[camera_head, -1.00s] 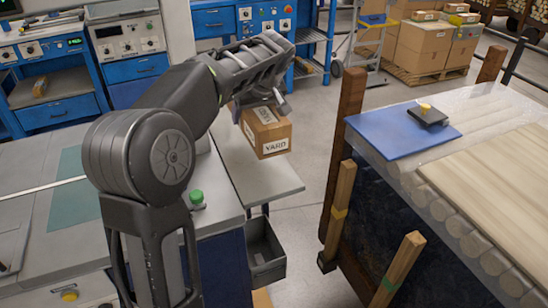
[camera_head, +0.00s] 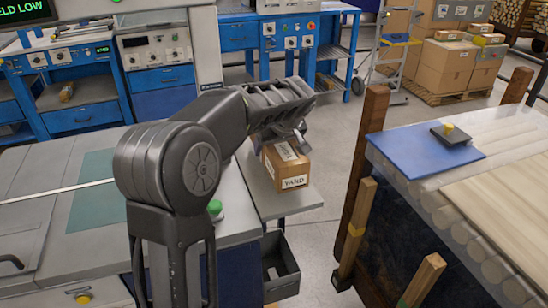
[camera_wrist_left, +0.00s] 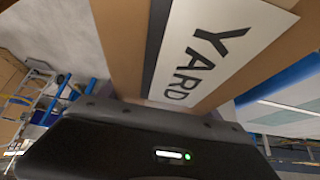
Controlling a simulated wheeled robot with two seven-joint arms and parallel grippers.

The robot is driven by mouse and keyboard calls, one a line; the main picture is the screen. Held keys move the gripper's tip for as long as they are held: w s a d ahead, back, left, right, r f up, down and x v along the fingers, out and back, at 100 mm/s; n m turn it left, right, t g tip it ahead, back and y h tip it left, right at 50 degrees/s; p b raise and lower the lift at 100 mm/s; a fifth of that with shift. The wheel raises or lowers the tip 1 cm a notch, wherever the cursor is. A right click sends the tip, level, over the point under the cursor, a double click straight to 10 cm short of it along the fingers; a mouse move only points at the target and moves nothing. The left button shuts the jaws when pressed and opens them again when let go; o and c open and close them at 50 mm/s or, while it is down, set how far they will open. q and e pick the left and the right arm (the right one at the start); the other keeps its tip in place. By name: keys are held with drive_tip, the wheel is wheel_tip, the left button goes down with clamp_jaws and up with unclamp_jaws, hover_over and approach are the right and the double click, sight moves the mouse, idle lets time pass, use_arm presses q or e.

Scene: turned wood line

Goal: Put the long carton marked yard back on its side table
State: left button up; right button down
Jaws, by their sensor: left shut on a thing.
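The brown long carton marked YARD (camera_head: 288,168) is held under my left gripper (camera_head: 283,137). The gripper is shut on its upper part, and the fingertips are partly hidden. The carton is over the right part of the grey side table (camera_head: 262,203), its marked end facing me. Its base is at or just above the tabletop; I cannot tell if they touch. In the left wrist view the carton (camera_wrist_left: 128,45) fills the upper middle, with its white YARD label large and close. My right gripper is not in view.
A grey bench with a green button (camera_head: 214,207) adjoins the side table at left. An open dark bin (camera_head: 281,268) is below the table. A wooden-posted stand with a blue mat (camera_head: 415,150) is at right, across a floor gap. Blue workstations are behind.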

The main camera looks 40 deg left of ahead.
use_arm(q)
drive_tip(key=shift+f, duration=1.8)
drive_tip(key=shift+f+b, duration=0.15)
drive_tip(key=shift+b, duration=0.15)
drive_tip(key=o, duration=2)
drive_tip(key=shift+o, duration=0.2)
